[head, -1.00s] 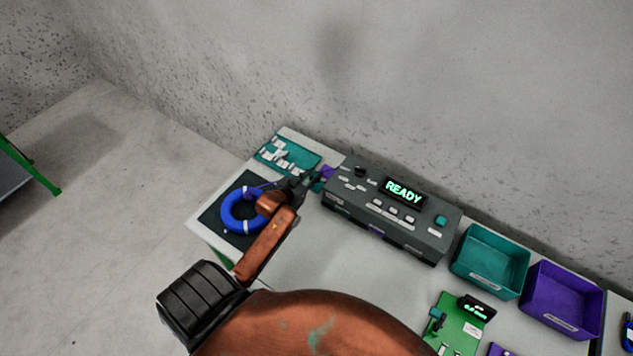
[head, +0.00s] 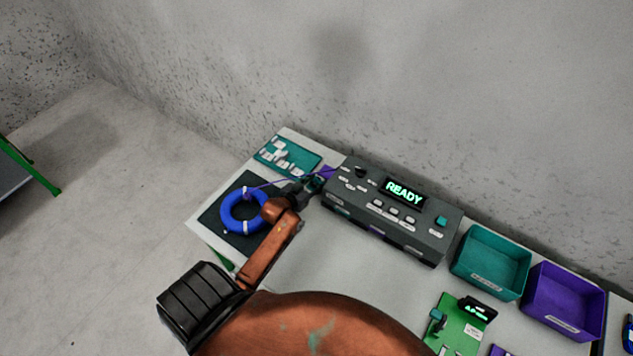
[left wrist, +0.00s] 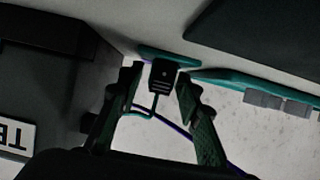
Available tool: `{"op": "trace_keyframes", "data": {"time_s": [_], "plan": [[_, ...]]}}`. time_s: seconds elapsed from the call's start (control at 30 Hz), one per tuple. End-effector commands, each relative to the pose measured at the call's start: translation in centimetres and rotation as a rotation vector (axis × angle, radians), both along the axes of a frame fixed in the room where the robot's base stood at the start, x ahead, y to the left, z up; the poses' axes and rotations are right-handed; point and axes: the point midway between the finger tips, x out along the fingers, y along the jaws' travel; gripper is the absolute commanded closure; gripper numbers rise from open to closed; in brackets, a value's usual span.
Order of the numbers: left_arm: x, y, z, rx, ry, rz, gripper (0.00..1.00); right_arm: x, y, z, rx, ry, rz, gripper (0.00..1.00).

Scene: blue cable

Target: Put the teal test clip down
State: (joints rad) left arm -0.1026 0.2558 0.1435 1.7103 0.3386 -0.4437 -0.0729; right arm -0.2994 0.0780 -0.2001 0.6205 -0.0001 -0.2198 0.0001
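My left gripper (head: 318,183) is at the left end of the tester, between it and the blue cable coil. A small teal bit shows at its fingertips in the head view. In the left wrist view, a small dark clip body (left wrist: 163,76) stands between the fingertips, with thin teal and purple leads below it. A flat teal piece (left wrist: 158,54) lies just beyond; I cannot tell whether it belongs to the clip. A narrow gap seems to show left of the clip body; contact on the right is unclear. My right gripper is not in view.
The grey tester (head: 385,215) reads READY. A blue cable coil (head: 229,212) lies on a dark mat (head: 220,236). A teal board with white parts (head: 290,156) lies behind. Teal (head: 490,285) and purple (head: 563,325) bins and a green device (head: 463,318) are at right.

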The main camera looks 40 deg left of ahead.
Motion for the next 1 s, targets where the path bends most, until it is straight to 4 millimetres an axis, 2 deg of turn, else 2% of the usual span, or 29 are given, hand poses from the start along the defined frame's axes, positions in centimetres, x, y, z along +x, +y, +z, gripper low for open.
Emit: {"op": "trace_keyframes", "data": {"time_s": [0.33, 0.43, 0.8, 1.0], "plan": [[0.0, 0.0, 0.3, 0.0, -0.001, 0.0, 0.64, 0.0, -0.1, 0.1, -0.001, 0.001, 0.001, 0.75], [-0.9, 0.0, 0.5, 0.001, 0.0, 0.001, 0.64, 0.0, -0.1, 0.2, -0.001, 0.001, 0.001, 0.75], [-7.7, -0.7, 3.4, 0.001, 0.002, 0.001, 0.64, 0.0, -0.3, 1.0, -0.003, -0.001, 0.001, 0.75], [-10.2, -1.0, 4.5, 0.0, 0.0, 0.0, 0.64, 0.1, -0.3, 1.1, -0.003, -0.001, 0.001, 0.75]]}}
